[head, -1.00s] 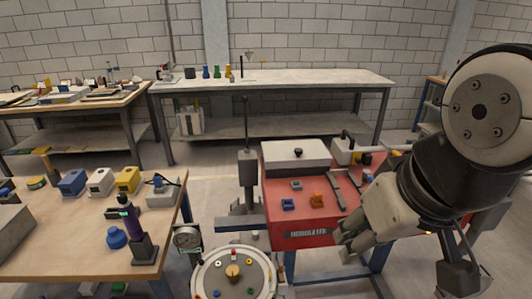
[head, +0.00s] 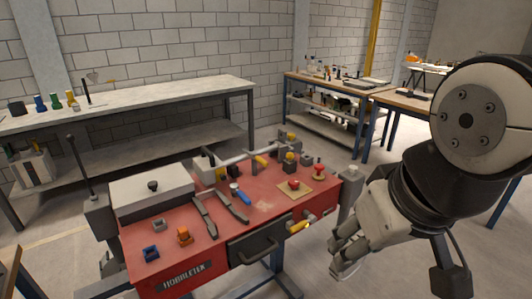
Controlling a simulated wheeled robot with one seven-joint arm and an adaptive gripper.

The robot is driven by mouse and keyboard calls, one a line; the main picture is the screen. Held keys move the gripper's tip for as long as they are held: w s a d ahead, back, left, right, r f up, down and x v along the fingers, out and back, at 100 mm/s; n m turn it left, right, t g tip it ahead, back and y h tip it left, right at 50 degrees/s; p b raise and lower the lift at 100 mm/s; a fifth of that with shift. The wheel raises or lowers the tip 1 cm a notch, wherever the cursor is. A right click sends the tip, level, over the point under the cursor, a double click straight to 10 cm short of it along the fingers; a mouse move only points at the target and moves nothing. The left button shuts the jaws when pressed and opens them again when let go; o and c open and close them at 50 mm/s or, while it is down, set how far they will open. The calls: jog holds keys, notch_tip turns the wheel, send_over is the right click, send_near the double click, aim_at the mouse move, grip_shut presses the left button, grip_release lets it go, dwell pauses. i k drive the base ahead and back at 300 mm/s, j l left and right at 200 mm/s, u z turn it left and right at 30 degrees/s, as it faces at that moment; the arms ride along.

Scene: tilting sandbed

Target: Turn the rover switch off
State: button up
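I cannot tell which part, if any, is the rover switch. The red bench (head: 222,234) bears several small controls. A red knob (head: 293,184) sits on a tan plate, and another red knob (head: 319,170) stands at its right end. A yellow-ended handle (head: 299,226) sticks out of the front right side. My gripper (head: 347,262) hangs at the right, off the bench's right front corner. It appears to hold nothing; its finger gap is unclear.
A white box (head: 150,194) and a dark upright lever (head: 81,172) are at the bench's left. A black drawer handle (head: 258,250) projects in front. A grey workbench (head: 150,108) stands behind. Open floor lies to the right.

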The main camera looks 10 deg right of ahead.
aim_at(294, 184)
jog(key=z, duration=0.2)
jog(key=i+l+z, duration=0.1)
jog(key=i+l, duration=0.15)
jog(key=i, duration=0.25)
jog(key=i+l+z, duration=0.1)
jog(key=i+l, duration=0.15)
jog(key=i, duration=0.25)
